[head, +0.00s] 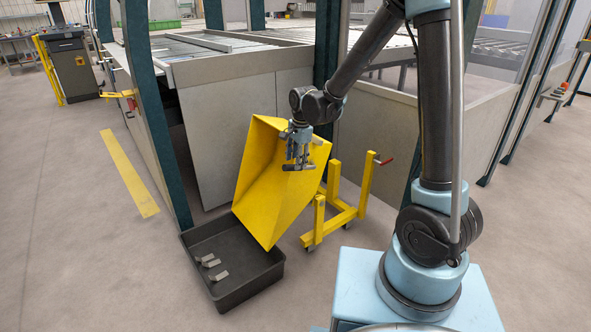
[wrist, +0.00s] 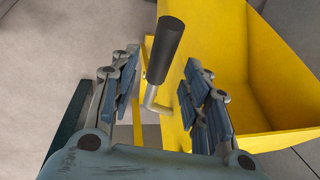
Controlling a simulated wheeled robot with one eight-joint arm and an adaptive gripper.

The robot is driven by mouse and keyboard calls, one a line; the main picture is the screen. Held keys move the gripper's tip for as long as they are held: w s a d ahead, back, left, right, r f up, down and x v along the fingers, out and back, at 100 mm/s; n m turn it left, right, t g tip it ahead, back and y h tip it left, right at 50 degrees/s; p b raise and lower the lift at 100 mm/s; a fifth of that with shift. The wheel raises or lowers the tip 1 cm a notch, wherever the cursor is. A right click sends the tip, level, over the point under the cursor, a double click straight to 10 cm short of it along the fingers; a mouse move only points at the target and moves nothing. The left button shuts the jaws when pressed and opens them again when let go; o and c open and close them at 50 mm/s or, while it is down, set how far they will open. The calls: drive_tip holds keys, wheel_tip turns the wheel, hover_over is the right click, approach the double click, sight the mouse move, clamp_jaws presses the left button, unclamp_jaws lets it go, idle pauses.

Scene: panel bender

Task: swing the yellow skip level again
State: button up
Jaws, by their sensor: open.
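The yellow skip (head: 268,178) is tipped steeply on its wheeled yellow frame (head: 345,213), its mouth toward the dark tray at the lower left. In the wrist view the skip (wrist: 290,95) fills the right side. A dark cylindrical handle (wrist: 165,50) on a pale stem stands between the fingers in the wrist view. My gripper (head: 298,163) hangs in front of the skip's upper part and hides some of it. In the wrist view my gripper (wrist: 165,95) is open, its fingers on either side of the handle, with gaps visible on both sides.
A dark tray (head: 270,279) on the floor holds several small metal pieces (head: 212,264) under the skip's lower lip. The machine's panel (head: 220,140) stands close behind. Floor at left is clear past the yellow stripe (head: 130,173).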

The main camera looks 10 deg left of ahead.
drive_tip(key=shift+w+a+f, duration=0.15)
drive_tip(key=shift+f, duration=1.1)
drive_tip(key=shift+w+a+f, duration=0.15)
drive_tip(key=shift+f, duration=1.1)
clamp_jaws()
